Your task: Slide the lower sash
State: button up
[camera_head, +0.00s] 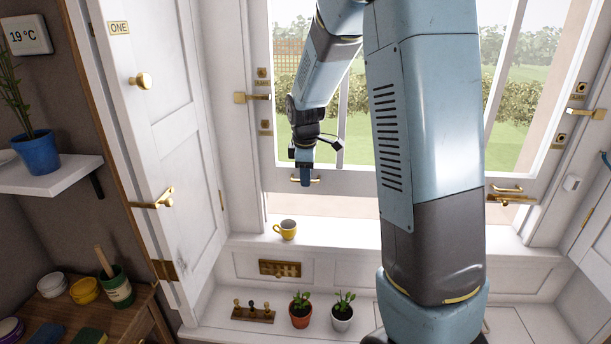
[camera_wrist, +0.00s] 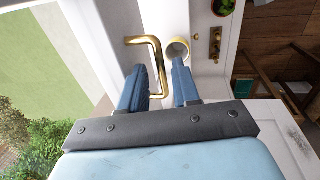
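The lower sash (camera_head: 350,183) is a white window frame; its bottom rail stands above the sill, with a pale pinkish strip below it. A brass pull handle (camera_head: 316,180) is on the rail at the left; a second brass handle (camera_head: 507,189) is at the right. My gripper (camera_head: 303,180) is at the left handle. In the wrist view, my blue fingers (camera_wrist: 160,85) are apart, with the brass handle (camera_wrist: 155,62) reaching between them, closer to the left finger. I cannot tell whether they touch. My arm hides the middle of the sash.
A yellow mug (camera_head: 286,230) stands on the sill (camera_head: 340,232) below the gripper. Brass fittings (camera_head: 255,97) sit on the left window frame. Two potted plants (camera_head: 320,312) and a peg rack (camera_head: 253,312) stand lower down. A white door (camera_head: 165,130) is at left.

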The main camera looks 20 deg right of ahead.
jog(key=shift+o, duration=0.3)
jog(key=shift+r, duration=0.1)
notch_tip(320, 180, up, 13)
jog(key=s, duration=0.2)
jog(key=shift+s+a, duration=0.15)
jog(key=shift+a, duration=0.25)
jog(key=shift+r, duration=0.15)
jog(key=s+r+m+t, duration=0.1)
jog(key=s+m, duration=0.5)
jog(key=s, duration=0.8)
jog(key=s+d+r+m+t, duration=0.1)
jog(key=s+m, duration=0.6)
jog(key=s, duration=0.7)
jog(key=shift+s+r+m+t+y, duration=0.2)
jog(key=shift+r+m+t+y, duration=0.15)
jog(key=shift+r+t, duration=0.35)
jog(key=shift+f, duration=0.1)
